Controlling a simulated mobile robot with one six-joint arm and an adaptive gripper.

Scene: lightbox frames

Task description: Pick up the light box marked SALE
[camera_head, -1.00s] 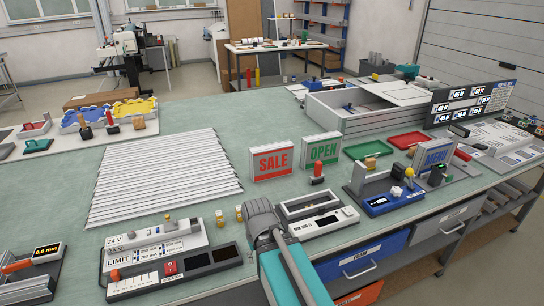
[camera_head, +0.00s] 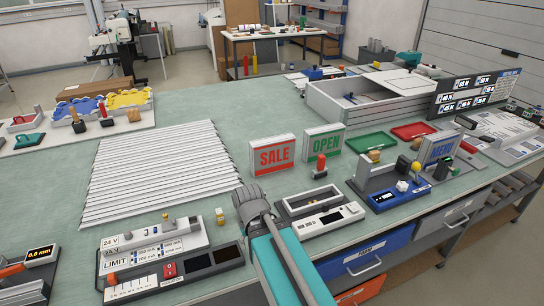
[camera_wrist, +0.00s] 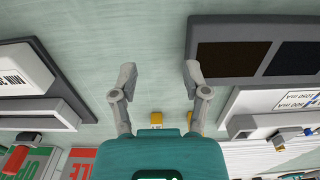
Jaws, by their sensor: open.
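The SALE box (camera_wrist: 80,165) shows partly at that view's lower left, upside down and cut off behind my gripper's body.
A tester with a red switch (camera_head: 150,258) lies left of my arm, a grey unit with a display (camera_head: 325,218) right of it. A small yellow block (camera_head: 220,215) lies close by. A white slatted panel (camera_head: 155,172) lies left of the SALE box. Red-handled stamp (camera_head: 319,166) stands before OPEN.

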